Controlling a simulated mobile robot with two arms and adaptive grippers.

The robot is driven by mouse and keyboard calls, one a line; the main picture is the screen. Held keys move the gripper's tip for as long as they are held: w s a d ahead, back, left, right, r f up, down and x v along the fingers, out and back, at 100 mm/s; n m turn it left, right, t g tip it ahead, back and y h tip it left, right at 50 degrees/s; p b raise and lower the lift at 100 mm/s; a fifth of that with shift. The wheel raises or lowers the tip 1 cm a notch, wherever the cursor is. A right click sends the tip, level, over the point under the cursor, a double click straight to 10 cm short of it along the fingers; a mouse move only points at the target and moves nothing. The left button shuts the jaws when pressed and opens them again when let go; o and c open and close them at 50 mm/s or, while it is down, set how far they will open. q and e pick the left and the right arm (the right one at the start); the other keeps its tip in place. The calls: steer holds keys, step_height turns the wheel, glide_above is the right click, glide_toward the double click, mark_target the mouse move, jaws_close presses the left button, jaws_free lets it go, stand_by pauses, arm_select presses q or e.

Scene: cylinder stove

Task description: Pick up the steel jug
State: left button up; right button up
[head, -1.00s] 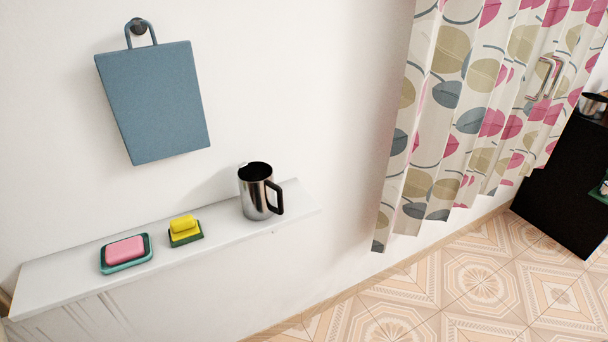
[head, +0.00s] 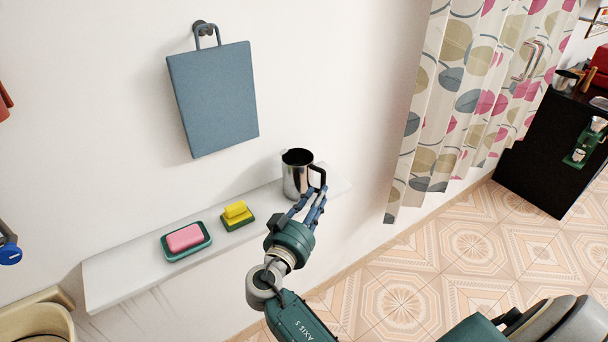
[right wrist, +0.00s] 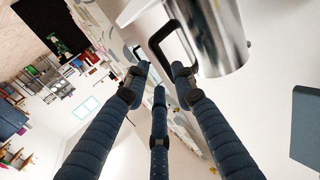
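The steel jug (head: 294,176) stands upright at the right end of a white wall shelf (head: 120,277). Its black handle (head: 319,174) faces right, towards the curtain. My right gripper (head: 312,197) is at the handle, with its blue fingers spread. In the right wrist view, the jug (right wrist: 218,35) is at the top right. Its handle (right wrist: 160,40) lies at the tips of my spread fingers (right wrist: 160,75); whether they touch it I cannot tell. My left gripper is not in view.
A pink soap in a green dish (head: 186,241) and a yellow sponge (head: 236,213) sit on the shelf left of the jug. A blue-grey board (head: 213,100) hangs above. A patterned curtain (head: 440,120) hangs at right; the tiled floor (head: 440,270) below is clear.

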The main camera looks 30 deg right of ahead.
mark_target(305, 178)
steer(key=p+x, duration=0.2)
steer(key=x, duration=0.3)
steer(key=shift+w+d, duration=0.25)
steer(key=shift+w, duration=0.05)
steer(key=shift+w+d, duration=0.2)
steer(key=shift+d, duration=0.05)
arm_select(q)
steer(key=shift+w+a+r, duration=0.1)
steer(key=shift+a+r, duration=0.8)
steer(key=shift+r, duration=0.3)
arm_select(e)
steer(key=shift+a, duration=0.1)
steer(key=shift+c, duration=0.5)
steer(key=shift+s, duration=0.1)
steer(key=c, duration=0.4)
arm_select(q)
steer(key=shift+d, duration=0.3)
arm_select(e)
jaws_close()
